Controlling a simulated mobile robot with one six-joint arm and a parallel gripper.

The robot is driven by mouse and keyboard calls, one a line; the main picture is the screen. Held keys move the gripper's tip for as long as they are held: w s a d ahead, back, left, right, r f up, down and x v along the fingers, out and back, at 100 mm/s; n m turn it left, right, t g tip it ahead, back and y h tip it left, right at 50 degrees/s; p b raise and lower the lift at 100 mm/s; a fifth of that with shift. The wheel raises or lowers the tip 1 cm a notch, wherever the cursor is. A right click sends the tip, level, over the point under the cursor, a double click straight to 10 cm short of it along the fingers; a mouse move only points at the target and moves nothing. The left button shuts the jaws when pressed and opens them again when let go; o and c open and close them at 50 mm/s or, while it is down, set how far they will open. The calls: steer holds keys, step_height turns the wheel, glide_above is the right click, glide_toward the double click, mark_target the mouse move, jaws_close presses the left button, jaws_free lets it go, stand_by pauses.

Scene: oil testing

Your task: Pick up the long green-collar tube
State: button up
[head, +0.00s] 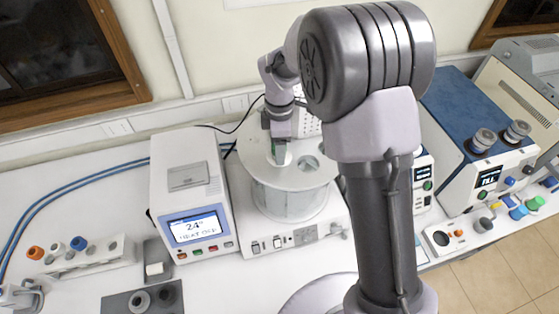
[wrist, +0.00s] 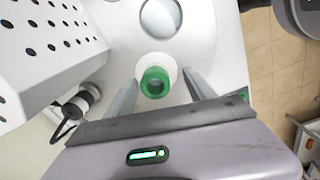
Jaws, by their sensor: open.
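The green-collar tube (wrist: 155,83) stands in an opening in the lid of a round white bath (wrist: 219,62). In the wrist view its green ring shows from above, and its length below the lid is hidden. My gripper (wrist: 160,77) is open, with one finger on each side of the collar and a visible gap to each. In the head view my gripper (head: 280,140) is over the bath lid (head: 312,181), and a bit of green shows at the fingers; the arm hides part of this area.
A second round opening (head: 307,163) in the lid is beside the tube. A white heater unit with a display (head: 194,226) stands left of the bath. A perforated white box (wrist: 45,50) is close by in the wrist view. A rack with capped tubes (head: 90,262) is at far left.

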steer(key=shift+w+f, duration=0.15)
steer(key=shift+f, duration=0.4)
steer(key=shift+w+a+f, duration=0.1)
steer(key=shift+w+f, duration=0.1)
steer(key=shift+w, duration=0.25)
steer(key=shift+s+r, duration=0.15)
steer(key=shift+s, duration=0.15)
steer(key=c, duration=0.6)
jaws_close()
step_height(320, 180, up, 28)
steer(key=p, duration=0.2)
